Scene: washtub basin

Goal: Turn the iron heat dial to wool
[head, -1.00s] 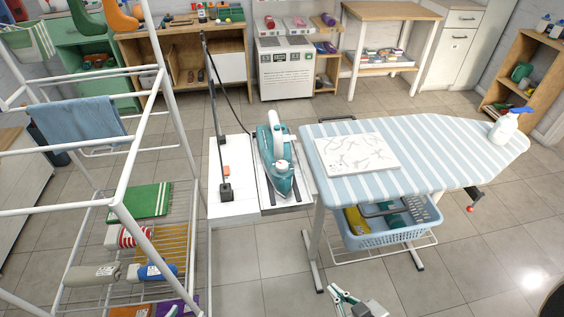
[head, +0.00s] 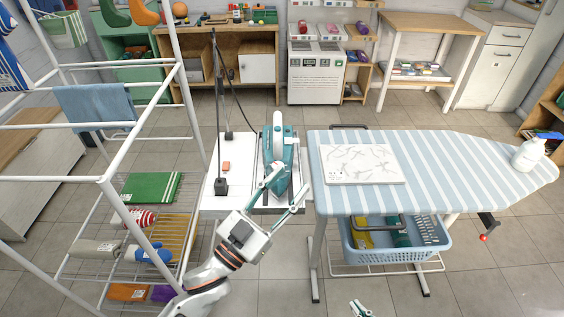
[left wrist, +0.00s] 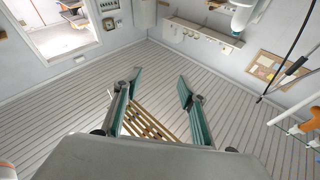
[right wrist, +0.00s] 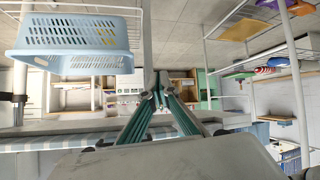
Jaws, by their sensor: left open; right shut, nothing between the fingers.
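The teal and white iron (head: 279,145) stands on the white stand (head: 222,190) left of the ironing board in the head view. My left gripper (head: 291,181) is open, its fingers spread in front of and over the near end of the iron. I cannot tell whether they touch it. The heat dial and its wool mark cannot be made out.
The striped ironing board (head: 450,175) bears a white patterned panel (head: 362,164) and a spray bottle (head: 527,154). A blue basket (head: 395,243) sits beneath. A white drying rack (head: 120,165) stands left. A dark cord post (head: 220,150) rises beside the iron.

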